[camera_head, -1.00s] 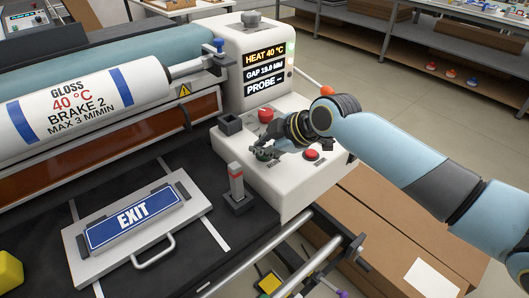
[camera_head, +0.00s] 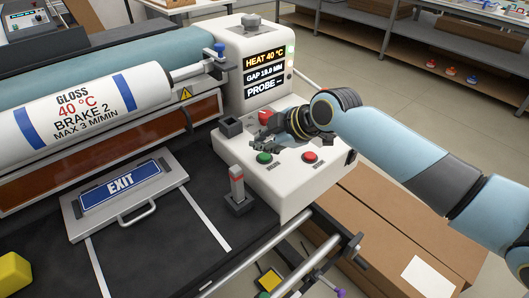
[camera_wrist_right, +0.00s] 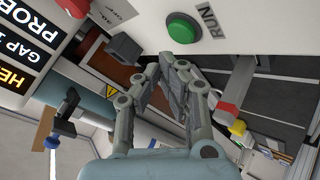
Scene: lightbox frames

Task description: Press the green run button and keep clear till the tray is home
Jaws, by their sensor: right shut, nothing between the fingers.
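The green run button (camera_head: 264,158) sits on the white control panel, with a red button (camera_head: 309,157) to its right. In the right wrist view the green button (camera_wrist_right: 183,28) is beside the word RUN, beyond my fingertips and apart from them. My right gripper (camera_head: 268,133) is shut and empty, held above the panel behind the green button. The tray (camera_head: 165,205), a pale plate with a front handle, carries a blue EXIT sign (camera_head: 120,185). Its far edge is close to the rollers. My left gripper is not in view.
A red knob (camera_head: 265,116) and a small dark open box (camera_head: 231,126) are near my right gripper. A post with a red band (camera_head: 237,184) stands at the panel's left. The display (camera_head: 264,72) reads HEAT 40 °C. Cardboard boxes (camera_head: 375,240) lie below right.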

